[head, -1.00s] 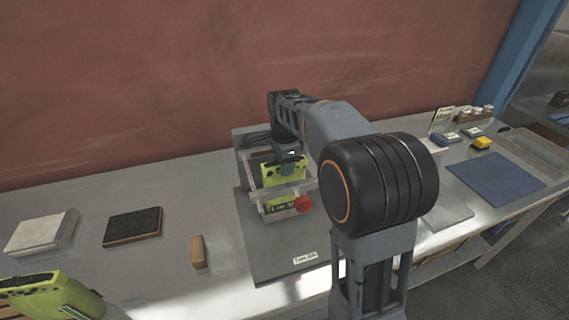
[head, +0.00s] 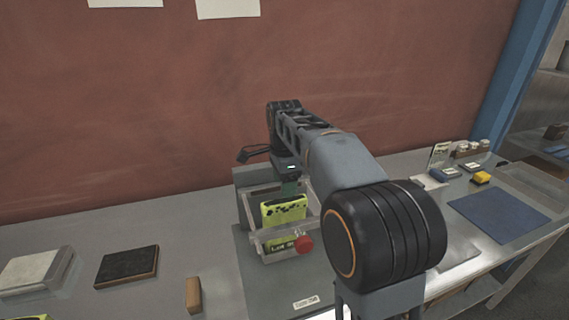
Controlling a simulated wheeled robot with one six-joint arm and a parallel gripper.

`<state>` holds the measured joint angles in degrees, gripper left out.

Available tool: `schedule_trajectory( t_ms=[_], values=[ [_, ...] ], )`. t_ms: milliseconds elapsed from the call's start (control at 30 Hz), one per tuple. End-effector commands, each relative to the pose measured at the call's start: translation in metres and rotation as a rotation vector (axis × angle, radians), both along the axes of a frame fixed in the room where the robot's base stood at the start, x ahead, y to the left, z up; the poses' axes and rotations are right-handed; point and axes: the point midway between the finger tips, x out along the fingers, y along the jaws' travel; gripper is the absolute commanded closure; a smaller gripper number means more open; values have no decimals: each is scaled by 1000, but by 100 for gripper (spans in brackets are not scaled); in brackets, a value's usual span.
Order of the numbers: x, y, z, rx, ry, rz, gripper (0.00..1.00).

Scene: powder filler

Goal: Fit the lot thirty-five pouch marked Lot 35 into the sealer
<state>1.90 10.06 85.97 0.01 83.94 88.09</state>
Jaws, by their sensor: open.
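A yellow-green pouch (head: 283,210) with dark spots stands upright in the sealer (head: 262,238), a grey frame with a red knob (head: 303,244) at its front right. Lettering on the pouch's lower front shows behind the sealer's front bar and looks like "Lot 3", with the end hard to read. My gripper (head: 290,188) is just above the pouch's top edge, open and apparently clear of it. The fingertips are small and partly dark, so the exact gap is hard to judge. My arm hides the area to the right of the sealer.
A second yellow-green item (head: 28,317) barely shows at the bottom left edge. A dark block (head: 127,265), a light block (head: 35,270) and a small brown block (head: 194,295) lie left of the sealer. A blue mat (head: 498,215) lies at right, with small items behind it.

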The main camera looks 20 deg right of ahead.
Motion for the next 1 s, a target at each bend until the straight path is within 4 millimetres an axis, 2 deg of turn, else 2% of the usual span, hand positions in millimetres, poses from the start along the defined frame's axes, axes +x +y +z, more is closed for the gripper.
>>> schedule_trajectory(
  t_ms=[33,200,400,600,1000],
  values=[
    [0,0,11,0,-4,0,41],
    [0,0,39,0,-2,0,41],
    [0,0,60,0,-1,0,41],
    [0,0,66,0,0,0,41],
    [0,0,66,0,0,0,41]
  ],
)
